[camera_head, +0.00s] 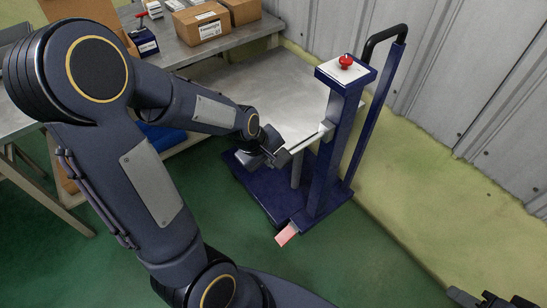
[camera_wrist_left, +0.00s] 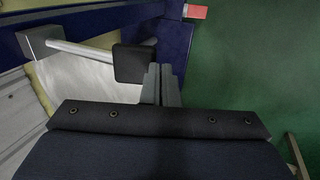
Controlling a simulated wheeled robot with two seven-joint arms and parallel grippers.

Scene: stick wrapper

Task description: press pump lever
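The pump lever is a pale metal rod (camera_head: 308,141) that sticks out from the dark blue column (camera_head: 333,150) of a pallet-like machine. In the left wrist view the rod (camera_wrist_left: 85,51) ends in a black square block (camera_wrist_left: 134,63). My left gripper (camera_head: 278,158) is at the lever's outer end. In the left wrist view its grey fingers (camera_wrist_left: 161,84) are close together, right beside the black block, with nothing seen between them. I cannot tell whether they touch the block. My right gripper (camera_head: 490,302) is partly in view at the bottom right corner, cut off by the frame.
The machine has a red knob (camera_head: 346,61) on top, a dark blue handle (camera_head: 385,90) behind and a pink pedal (camera_head: 287,235) low in front. A metal workbench (camera_head: 210,50) with boxes stands at the back left. Green floor (camera_head: 365,260) is open in front.

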